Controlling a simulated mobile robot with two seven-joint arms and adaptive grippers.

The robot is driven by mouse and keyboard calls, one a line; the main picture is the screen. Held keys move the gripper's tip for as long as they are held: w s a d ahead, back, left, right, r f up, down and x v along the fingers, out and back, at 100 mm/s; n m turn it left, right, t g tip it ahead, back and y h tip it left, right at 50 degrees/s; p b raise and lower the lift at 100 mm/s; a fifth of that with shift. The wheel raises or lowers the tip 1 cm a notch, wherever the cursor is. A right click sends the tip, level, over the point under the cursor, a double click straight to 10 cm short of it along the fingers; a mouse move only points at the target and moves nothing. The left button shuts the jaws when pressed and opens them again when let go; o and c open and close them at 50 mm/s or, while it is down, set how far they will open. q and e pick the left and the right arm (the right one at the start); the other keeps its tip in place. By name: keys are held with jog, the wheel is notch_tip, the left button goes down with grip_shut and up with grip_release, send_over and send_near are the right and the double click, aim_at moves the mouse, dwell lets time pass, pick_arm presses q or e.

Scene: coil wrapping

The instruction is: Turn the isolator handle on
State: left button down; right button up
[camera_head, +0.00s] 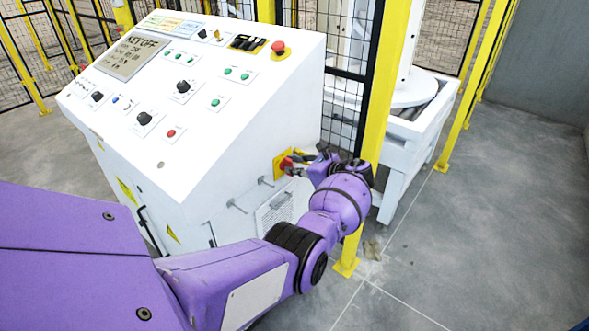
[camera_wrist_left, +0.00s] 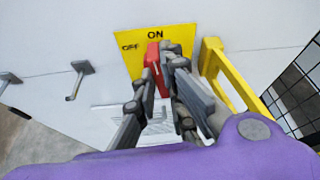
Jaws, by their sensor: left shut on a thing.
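The isolator is a yellow plate (camera_head: 279,166) with a red handle (camera_head: 287,162), low on the right side face of the white control cabinet. In the left wrist view the plate (camera_wrist_left: 130,50) reads ON at its top and OFF at its left. The red handle (camera_wrist_left: 152,64) stands roughly upright there, its upper end just below ON. My left gripper (camera_head: 303,159) reaches the handle from the right. In the left wrist view its fingers (camera_wrist_left: 160,78) lie on either side of the handle, shut on it. They hide part of the handle. My right gripper is not in view.
The white control cabinet (camera_head: 190,100) carries buttons, knobs and a screen. A yellow fence post (camera_head: 384,90) stands close behind my left gripper. Metal hooks (camera_wrist_left: 80,78) stick out of the cabinet wall near the plate. The floor at the right is clear.

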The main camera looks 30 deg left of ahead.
pick_arm(q)
jog(key=shift+m, duration=0.4)
jog(key=shift+g, duration=0.3)
jog(key=c, duration=1.8)
grip_release()
jog(key=shift+d, duration=0.1)
jog(key=v, duration=1.2)
